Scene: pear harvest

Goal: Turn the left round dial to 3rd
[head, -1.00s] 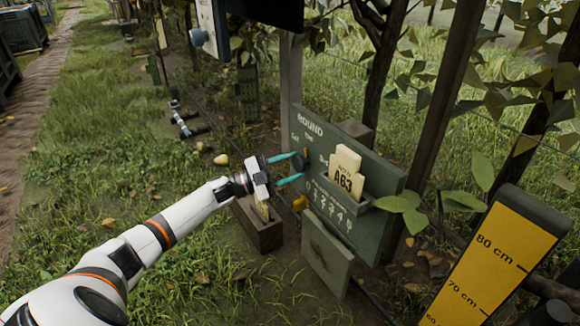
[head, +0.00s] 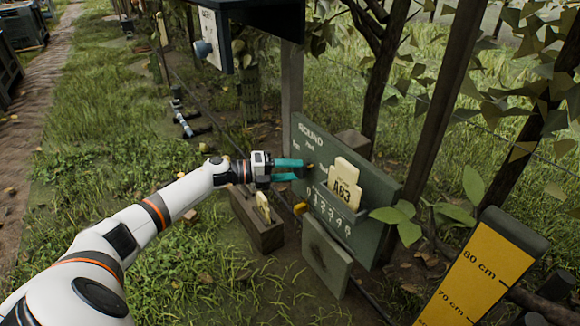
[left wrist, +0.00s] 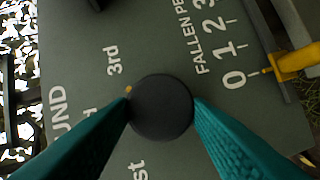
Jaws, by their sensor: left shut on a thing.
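The round dial (left wrist: 161,107) is a dark knob on the grey-green board (left wrist: 225,125), which also shows in the head view (head: 385,190). A small orange mark (left wrist: 128,89) sits at the knob's upper left edge, pointing roughly towards the "3rd" label (left wrist: 113,60); I cannot tell if it lines up exactly. A label ending in "st" (left wrist: 137,171) is below the knob. My left gripper (head: 300,170) has its teal fingers shut on the dial, one on each side. In the head view the fingers mostly hide the dial. My right gripper is not in view.
Another dark knob (left wrist: 98,3) is at the wrist view's top edge. A yellow slider (left wrist: 290,62) sits beside the number scale. Tags marked A63 (head: 345,188) stand on the board. A wooden box (head: 262,232) stands below, and a yellow ruler post (head: 480,270) at right.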

